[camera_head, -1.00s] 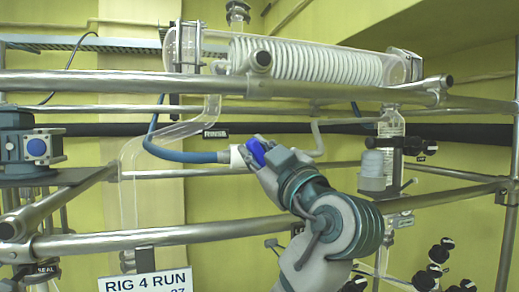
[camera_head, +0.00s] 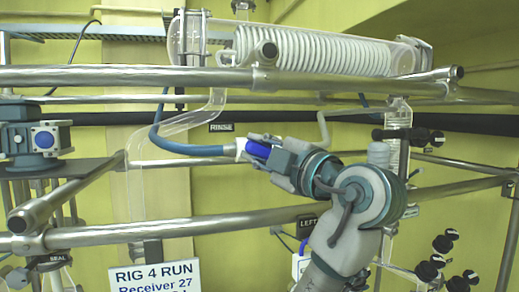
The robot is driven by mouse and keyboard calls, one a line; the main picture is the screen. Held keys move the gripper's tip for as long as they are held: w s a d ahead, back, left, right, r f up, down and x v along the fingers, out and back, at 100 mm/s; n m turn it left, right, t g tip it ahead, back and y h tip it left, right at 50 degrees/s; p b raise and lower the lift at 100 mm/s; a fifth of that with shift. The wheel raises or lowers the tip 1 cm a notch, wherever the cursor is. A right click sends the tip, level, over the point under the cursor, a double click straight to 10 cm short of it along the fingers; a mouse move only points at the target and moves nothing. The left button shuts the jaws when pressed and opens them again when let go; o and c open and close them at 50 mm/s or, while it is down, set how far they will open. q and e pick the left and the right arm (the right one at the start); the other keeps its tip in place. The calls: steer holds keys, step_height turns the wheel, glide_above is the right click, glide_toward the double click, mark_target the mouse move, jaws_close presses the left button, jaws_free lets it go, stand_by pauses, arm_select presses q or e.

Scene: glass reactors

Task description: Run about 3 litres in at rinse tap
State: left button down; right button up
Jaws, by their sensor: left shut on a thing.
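The rinse tap has a white body (camera_head: 241,149) and a blue handle (camera_head: 259,150), below the black RINSE label (camera_head: 221,127). A blue hose (camera_head: 180,147) runs into the tap from the left. My left gripper (camera_head: 266,152) is shut on the blue handle, and its fingers partly cover it. My left arm reaches up to it from the lower right. How far the tap is turned I cannot tell. No liquid level can be made out. My right gripper is not in view.
Metal rails (camera_head: 200,234) cross in front of and behind the tap. A glass condenser with a white coil (camera_head: 320,52) lies above. A white sign (camera_head: 154,276) reads RIG 4 RUN, Receiver 27. Several black knobs (camera_head: 430,268) stand at the lower right.

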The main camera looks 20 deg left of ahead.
arm_select(q)
steer(key=shift+f, duration=0.1)
stand_by(0.3)
steer(key=c, duration=1)
jaws_free()
steer(key=v, duration=1.2)
steer(key=shift+w+d, duration=0.15)
steer(key=shift+d, duration=0.05)
